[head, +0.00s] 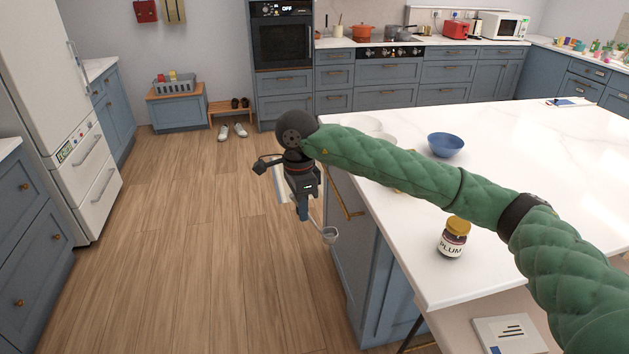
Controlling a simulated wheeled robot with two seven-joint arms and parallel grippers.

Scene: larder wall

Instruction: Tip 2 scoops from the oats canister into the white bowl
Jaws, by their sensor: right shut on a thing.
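My right gripper (303,208) is shut on a small scoop with a grey round cup (329,235). It holds the scoop beside the left side of the kitchen island, over the floor and clear of the worktop. The scoop's cup hangs to the lower right of the fingers. Pale round dishes (372,124) show on the white worktop just behind my right forearm, partly hidden by it; I cannot tell whether one is the white bowl. I see no oats canister. My left gripper is not in view.
The island worktop (550,200) carries a blue bowl (446,145) and a plum jar (452,240) close to my right arm. A book (508,336) lies lower at the front. The wooden floor (190,270) to the left is clear.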

